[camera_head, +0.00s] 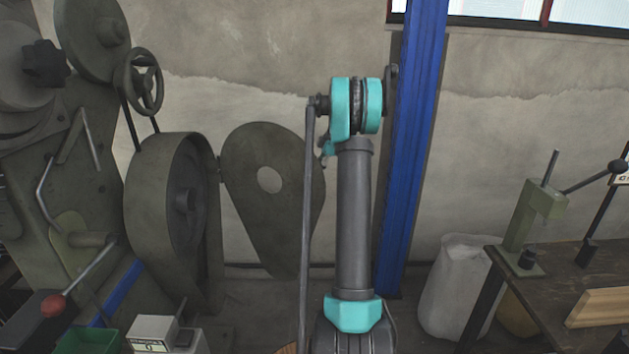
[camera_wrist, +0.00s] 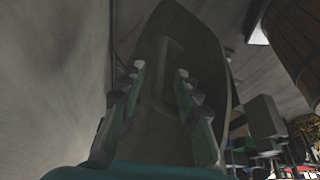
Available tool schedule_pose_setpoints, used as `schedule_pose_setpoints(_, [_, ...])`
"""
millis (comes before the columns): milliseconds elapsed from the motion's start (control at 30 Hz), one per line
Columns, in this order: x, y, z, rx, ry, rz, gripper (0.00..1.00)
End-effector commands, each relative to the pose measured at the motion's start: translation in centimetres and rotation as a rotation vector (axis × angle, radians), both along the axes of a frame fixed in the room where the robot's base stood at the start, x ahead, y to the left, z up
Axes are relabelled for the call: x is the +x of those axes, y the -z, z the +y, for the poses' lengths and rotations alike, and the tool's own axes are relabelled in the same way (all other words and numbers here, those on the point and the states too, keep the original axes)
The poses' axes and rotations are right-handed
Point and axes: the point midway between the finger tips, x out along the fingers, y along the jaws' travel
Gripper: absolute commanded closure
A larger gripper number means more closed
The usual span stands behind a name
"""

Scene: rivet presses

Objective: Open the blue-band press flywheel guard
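The press with the blue band (camera_head: 122,292) stands at the left in the head view. Its flywheel guard (camera_head: 272,215), a dark teardrop plate with a round hole, stands swung out to the right of the round flywheel housing (camera_head: 150,205), joined along the housing's right edge. The housing's front is uncovered. In the wrist view a large dark plate, seemingly the guard (camera_wrist: 208,50), fills the middle, with a bar-like handle (camera_wrist: 168,58) on it. My gripper (camera_wrist: 160,72) is open, its fingers apart in front of that plate. Contact cannot be told. In the head view my arm mostly hides the gripper.
A blue post (camera_head: 412,150) rises behind my arm. A white sack (camera_head: 455,285) and a bench (camera_head: 560,285) with a small green press (camera_head: 535,215) stand at the right. A green bin (camera_head: 88,340) and a small display box (camera_head: 155,332) sit at the lower left.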

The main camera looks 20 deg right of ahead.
Motion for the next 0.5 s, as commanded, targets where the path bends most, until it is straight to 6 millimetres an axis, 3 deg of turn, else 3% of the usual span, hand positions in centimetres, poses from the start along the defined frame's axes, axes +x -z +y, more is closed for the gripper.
schedule_pose_setpoints(300, [-0.7,-5.9,-2.4,0.000,0.001,-0.001,0.67])
schedule_pose_setpoints(500, [-0.9,-7.8,-3.1,0.000,-0.001,0.000,0.67])
